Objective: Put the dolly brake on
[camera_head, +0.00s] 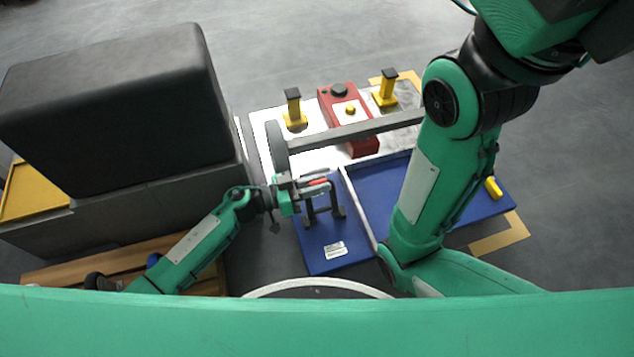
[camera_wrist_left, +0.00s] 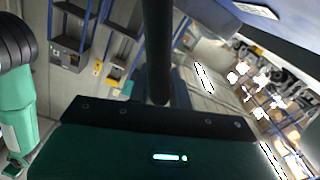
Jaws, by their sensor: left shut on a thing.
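The dolly (camera_head: 318,250) has a blue deck and stands in front of me. On it is a small black stand (camera_head: 336,200) with a red-ended brake lever (camera_head: 318,182) at its top. My left gripper (camera_head: 308,186) reaches in from the left and is shut at the lever; its fingers hide part of it. The left wrist view shows a dark bar (camera_wrist_left: 157,50) ahead of the gripper body; the fingertips cannot be made out there. My right arm crosses the right of the head view, but its gripper is out of view.
A red box (camera_head: 362,142) and yellow posts (camera_head: 294,110) (camera_head: 386,88) stand beyond the deck, with a long grey bar (camera_head: 350,131) in front. A large dark block (camera_head: 120,100) fills the left. A yellow piece (camera_head: 493,187) lies at the deck's right end.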

